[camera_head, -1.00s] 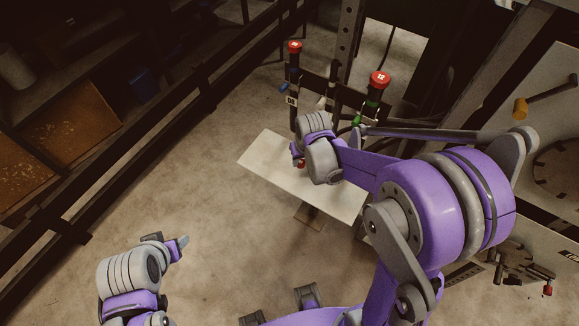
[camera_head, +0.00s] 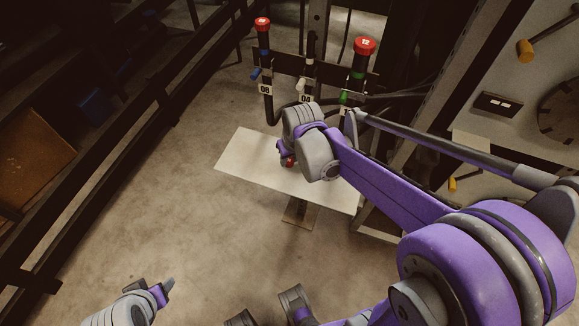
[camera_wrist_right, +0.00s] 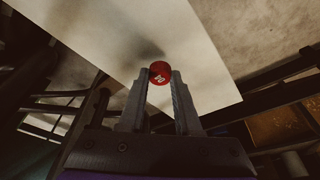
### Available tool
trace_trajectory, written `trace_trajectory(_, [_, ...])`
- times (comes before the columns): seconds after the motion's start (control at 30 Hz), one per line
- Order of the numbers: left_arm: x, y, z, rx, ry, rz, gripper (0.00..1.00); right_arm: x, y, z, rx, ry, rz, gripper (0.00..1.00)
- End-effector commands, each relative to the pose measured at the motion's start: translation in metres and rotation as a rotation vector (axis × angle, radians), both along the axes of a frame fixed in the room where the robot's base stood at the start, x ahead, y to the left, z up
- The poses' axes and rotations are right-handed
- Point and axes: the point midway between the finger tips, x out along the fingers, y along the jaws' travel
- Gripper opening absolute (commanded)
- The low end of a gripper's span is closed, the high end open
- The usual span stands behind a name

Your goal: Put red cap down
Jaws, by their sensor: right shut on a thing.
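In the head view the cap (camera_head: 290,161) shows as a small red spot under the right wrist. The right gripper (camera_head: 286,153) is shut on it, over the pale tabletop (camera_head: 240,165). A soft shadow lies on the tabletop beside the cap in the wrist view; I cannot tell whether the cap touches the surface. My left gripper (camera_head: 162,291) is low at the left, away from the table; its opening is unclear.
Behind the table stand hoses with labels, one with a red cap (camera_head: 262,24) at the left and one with a larger red cap marked 12 (camera_head: 365,46). A dark rail runs along the left. The tabletop's left part is bare.

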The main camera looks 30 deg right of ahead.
Motion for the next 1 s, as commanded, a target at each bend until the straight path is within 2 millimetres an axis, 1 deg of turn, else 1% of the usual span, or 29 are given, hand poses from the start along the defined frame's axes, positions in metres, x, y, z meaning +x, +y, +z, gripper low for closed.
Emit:
trace_trajectory(0.2, [-0.001, 0.000, -0.006, 0.000, 0.002, 0.000, 0.57, 0.000, 0.000, -0.032, 0.000, 0.000, 0.000, 0.00])
trace_trajectory(0.3, [-0.001, 0.000, -0.008, 0.000, 0.002, 0.000, 0.57, 0.000, 0.000, -0.041, 0.000, 0.000, 0.001, 0.00])
trace_trajectory(0.57, [-0.001, 0.000, -0.007, 0.000, 0.002, 0.000, 0.57, 0.000, 0.000, -0.042, 0.000, 0.000, 0.000, 0.00])
trace_trajectory(0.7, [-0.001, 0.000, -0.011, 0.000, 0.004, 0.000, 0.57, 0.000, 0.000, -0.046, 0.000, 0.001, 0.000, 0.00])
trace_trajectory(0.73, [-0.001, 0.000, -0.011, 0.000, 0.003, 0.000, 0.57, 0.000, 0.000, -0.046, 0.000, 0.000, 0.000, 0.36])
trace_trajectory(0.87, [-0.001, 0.000, -0.010, 0.000, 0.003, 0.000, 0.57, 0.000, 0.000, -0.045, 0.000, 0.000, 0.000, 0.59])
trace_trajectory(0.9, [-0.001, 0.000, -0.010, 0.000, 0.003, 0.000, 0.57, 0.000, 0.000, -0.045, 0.000, 0.000, 0.000, 0.62])
trace_trajectory(1.0, [-0.001, 0.000, -0.010, 0.000, 0.003, 0.000, 0.57, 0.000, 0.000, -0.045, 0.000, 0.000, 0.000, 0.62])
